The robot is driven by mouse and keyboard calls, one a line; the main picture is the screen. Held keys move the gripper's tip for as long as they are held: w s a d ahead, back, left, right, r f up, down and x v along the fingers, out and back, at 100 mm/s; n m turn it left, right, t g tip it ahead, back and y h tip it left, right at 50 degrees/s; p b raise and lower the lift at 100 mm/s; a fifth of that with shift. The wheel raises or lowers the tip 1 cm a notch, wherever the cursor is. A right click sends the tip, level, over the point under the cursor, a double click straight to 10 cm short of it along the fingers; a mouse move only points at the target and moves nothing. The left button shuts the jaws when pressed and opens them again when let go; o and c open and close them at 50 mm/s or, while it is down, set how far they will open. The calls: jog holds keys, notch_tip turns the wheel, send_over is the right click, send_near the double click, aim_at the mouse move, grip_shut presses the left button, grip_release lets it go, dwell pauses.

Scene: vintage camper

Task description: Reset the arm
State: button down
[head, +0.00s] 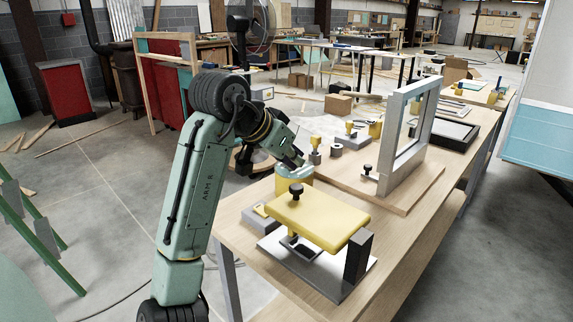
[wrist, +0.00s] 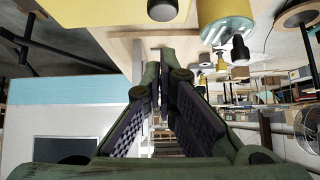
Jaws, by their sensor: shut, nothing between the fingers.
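My gripper (head: 298,162) is at the end of my bent green arm, above the left edge of the wooden workbench (head: 236,226). In the head view it is small and close to a yellow cylinder with a pale teal top (head: 294,183); I cannot tell whether they touch. In the wrist view my gripper (wrist: 165,62) has its two dark padded fingers converging at the tips, shut with nothing held. The wrist picture is upside down, with the bench at the top and the yellow cylinder (wrist: 226,22) to the right of the fingers.
A yellow padded block on a metal stand (head: 320,219) fills the bench's near end. An upright grey frame (head: 408,128) on a wooden board stands behind it. Small clamps and a grey ring (head: 336,150) lie further back. Open concrete floor (head: 110,190) lies left of my arm.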

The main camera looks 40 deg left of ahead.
jog(key=b+v, duration=0.1)
jog(key=v, duration=0.8)
jog(key=shift+a+b, duration=0.2)
jog(key=shift+b, duration=0.15)
